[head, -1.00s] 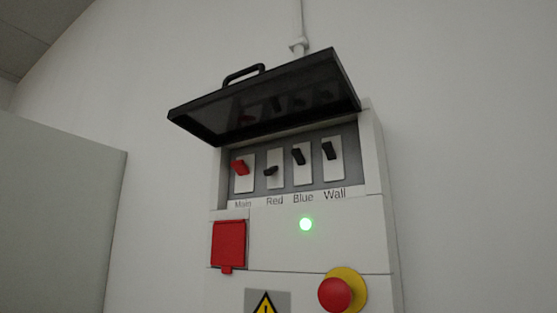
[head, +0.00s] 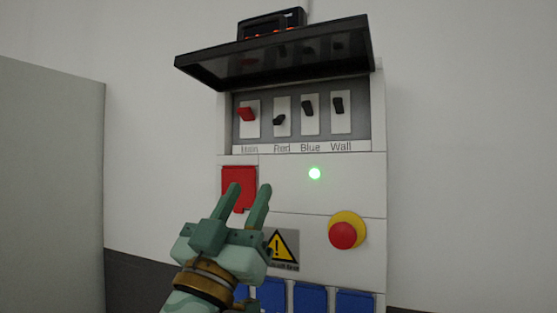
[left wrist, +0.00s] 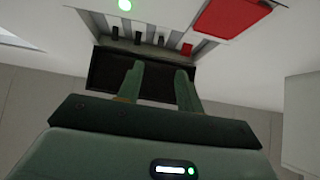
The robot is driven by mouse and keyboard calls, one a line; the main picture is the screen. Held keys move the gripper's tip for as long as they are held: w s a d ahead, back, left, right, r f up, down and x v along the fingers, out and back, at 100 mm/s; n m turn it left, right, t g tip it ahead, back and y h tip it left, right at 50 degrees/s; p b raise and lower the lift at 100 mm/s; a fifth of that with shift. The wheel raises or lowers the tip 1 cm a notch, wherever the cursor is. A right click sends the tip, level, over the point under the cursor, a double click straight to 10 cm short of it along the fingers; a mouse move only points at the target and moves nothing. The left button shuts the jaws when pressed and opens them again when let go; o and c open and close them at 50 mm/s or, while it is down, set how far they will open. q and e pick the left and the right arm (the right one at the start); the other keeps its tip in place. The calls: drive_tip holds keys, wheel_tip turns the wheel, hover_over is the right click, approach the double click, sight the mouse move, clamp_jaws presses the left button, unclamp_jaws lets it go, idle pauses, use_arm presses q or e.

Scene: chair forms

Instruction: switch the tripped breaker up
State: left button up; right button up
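The breaker labelled Red (head: 279,120) is a black lever tilted down, unlike its neighbours. It sits second from left in the row, between the red Main lever (head: 247,114) and the black Blue lever (head: 308,107). The Wall lever (head: 338,104) is at the right; these three point up. My green left gripper (head: 250,187) is open and empty, in front of the red cover below the row, apart from the levers. The left wrist view shows the row upside down beyond the fingertips (left wrist: 160,68), with the Red lever (left wrist: 160,40) among them. My right gripper is not in view.
A dark lid (head: 280,55) is raised and juts out above the breakers. Below them are a green lamp (head: 315,173), a red cover (head: 240,176), a red stop button (head: 342,235) and blue sockets (head: 311,298). A grey panel (head: 50,190) stands at the left.

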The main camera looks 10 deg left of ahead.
sight(276, 124)
use_arm(q)
drive_tip(key=p+x, duration=0.1)
drive_tip(key=x, duration=0.4)
drive_tip(key=p+x, duration=0.2)
drive_tip(key=x, duration=0.3)
drive_tip(key=p+x, duration=0.2)
drive_tip(key=x, duration=0.3)
drive_tip(key=shift+s+a+r, duration=0.25)
drive_tip(key=shift+a, duration=0.05)
drive_tip(key=shift+w+d+r, duration=0.15)
drive_tip(key=shift+w+r, duration=0.1)
drive_tip(key=shift+w, duration=0.2)
clamp_jaws()
